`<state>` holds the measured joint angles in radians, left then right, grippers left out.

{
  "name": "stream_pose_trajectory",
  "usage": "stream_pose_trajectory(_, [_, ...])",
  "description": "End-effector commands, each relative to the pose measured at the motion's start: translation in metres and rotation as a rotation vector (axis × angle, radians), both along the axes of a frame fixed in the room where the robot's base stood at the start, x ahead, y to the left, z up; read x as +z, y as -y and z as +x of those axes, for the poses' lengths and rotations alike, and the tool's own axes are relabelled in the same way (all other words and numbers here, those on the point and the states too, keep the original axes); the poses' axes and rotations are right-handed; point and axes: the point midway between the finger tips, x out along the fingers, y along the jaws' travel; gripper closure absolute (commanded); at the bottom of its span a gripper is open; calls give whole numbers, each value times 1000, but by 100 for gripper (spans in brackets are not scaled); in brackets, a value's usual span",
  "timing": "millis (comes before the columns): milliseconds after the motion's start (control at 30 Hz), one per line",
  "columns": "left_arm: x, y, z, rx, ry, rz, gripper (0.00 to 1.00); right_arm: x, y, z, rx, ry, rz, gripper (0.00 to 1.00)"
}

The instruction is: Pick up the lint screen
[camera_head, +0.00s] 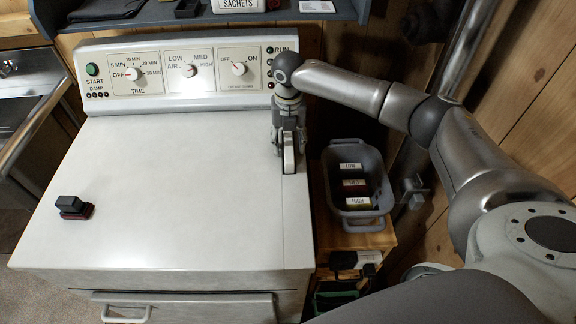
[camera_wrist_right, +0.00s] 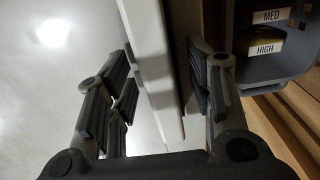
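A pale, narrow, flat piece that looks like the lint screen (camera_wrist_right: 150,60) stands at the right side of the white dryer top (camera_head: 170,190). In the head view only a small light part of it (camera_head: 288,158) shows below my right gripper (camera_head: 288,150). My right gripper is open in the right wrist view (camera_wrist_right: 158,95), with a finger on each side of the piece. A gap shows on its left; the right finger is closer, and I cannot tell if it touches. The lower part of the piece is hard to make out. My left gripper is not in view.
A grey basket (camera_head: 345,207) with LOW, MED and HIGH labelled blocks stands just right of the dryer. A control panel (camera_head: 185,72) rises at the back, under a dark shelf (camera_head: 190,15). A small dark block (camera_head: 73,207) lies at left. The middle of the top is clear.

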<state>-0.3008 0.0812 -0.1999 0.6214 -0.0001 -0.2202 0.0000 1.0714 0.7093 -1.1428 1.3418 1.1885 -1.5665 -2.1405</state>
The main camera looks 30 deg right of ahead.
Motion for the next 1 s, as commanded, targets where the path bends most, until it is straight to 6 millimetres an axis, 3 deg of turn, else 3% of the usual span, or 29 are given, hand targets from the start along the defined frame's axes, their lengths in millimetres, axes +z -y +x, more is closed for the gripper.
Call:
stream_pose_trajectory(67, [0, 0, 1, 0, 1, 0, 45, 0, 0, 0, 0, 0, 0, 61])
stream_pose_trajectory(367, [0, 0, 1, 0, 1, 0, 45, 1, 0, 0, 0, 0, 0, 99])
stream_pose_trajectory(800, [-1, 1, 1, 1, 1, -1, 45, 2, 0, 0, -1, 1, 0, 100])
stream_pose_trajectory(1000, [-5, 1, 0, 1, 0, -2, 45, 15, 0, 1, -2, 3, 1, 100])
